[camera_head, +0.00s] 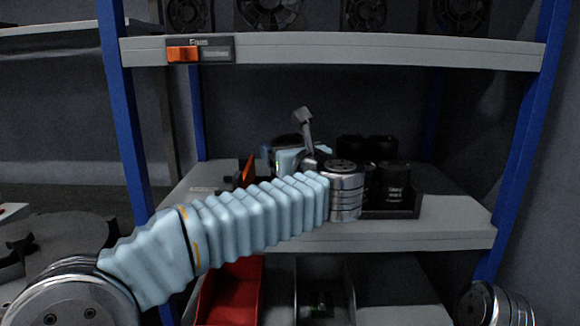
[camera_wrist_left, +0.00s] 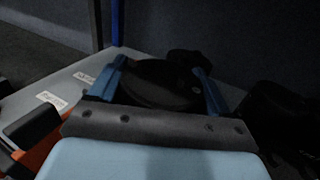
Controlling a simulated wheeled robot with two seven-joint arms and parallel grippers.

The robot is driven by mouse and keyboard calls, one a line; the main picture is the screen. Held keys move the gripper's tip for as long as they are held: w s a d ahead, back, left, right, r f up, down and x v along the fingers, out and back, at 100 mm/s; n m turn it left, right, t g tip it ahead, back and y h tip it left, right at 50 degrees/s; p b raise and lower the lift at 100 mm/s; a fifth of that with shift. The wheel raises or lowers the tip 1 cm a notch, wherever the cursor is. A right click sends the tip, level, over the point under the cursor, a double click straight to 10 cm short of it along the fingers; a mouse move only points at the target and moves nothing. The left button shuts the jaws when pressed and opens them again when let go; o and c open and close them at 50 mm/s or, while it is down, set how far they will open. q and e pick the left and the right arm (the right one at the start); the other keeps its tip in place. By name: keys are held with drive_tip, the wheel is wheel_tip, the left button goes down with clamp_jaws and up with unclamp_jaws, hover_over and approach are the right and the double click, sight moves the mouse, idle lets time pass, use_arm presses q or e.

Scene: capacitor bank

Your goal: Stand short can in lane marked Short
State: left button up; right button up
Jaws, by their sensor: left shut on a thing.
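My left gripper (camera_wrist_left: 160,72) has its two blue fingers on either side of a dark round can (camera_wrist_left: 158,90) and is shut on it. The wrist view is dark, so I cannot tell the can's height or whether its base touches the shelf. In the head view my left wrist hides most of the gripper and the held can. Several black cans (camera_head: 392,184) stand in a dark tray (camera_head: 408,210) at the right of the middle shelf (camera_head: 440,228). Pale labels (camera_wrist_left: 50,99) lie on the shelf at the left of the wrist view, too small to read. My right gripper is not seen.
An upper shelf (camera_head: 400,53) marked Fans holds several fans (camera_head: 270,12). An orange-red piece (camera_wrist_left: 40,150) stands left of my left gripper. Below are a red bin (camera_head: 232,292) and a grey bin (camera_head: 325,280). Blue posts (camera_head: 122,110) frame the rack.

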use_arm(q)
drive_tip(key=shift+w+d+f, duration=0.15)
drive_tip(key=shift+f, duration=0.05)
drive_tip(key=shift+w+d+f, duration=0.1)
drive_tip(key=shift+d+f, duration=0.05)
drive_tip(key=shift+f, duration=0.85)
drive_tip(key=shift+w+d+f, duration=0.1)
drive_tip(key=shift+f, duration=0.85)
drive_tip(key=shift+f+b, duration=0.25)
drive_tip(key=shift+b, duration=0.15)
drive_tip(key=o, duration=1.4)
drive_tip(key=shift+r, duration=0.2)
drive_tip(key=shift+s+d, duration=0.1)
drive_tip(key=shift+s, duration=0.05)
drive_tip(key=b+v, duration=0.1)
drive_tip(key=v, duration=0.9)
drive_tip(key=shift+s+d+f+b, duration=0.1)
drive_tip(key=shift+s+b, duration=0.05)
drive_tip(key=shift+b, duration=0.25)
drive_tip(key=shift+s+d, duration=0.2)
drive_tip(key=shift+s, duration=0.4)
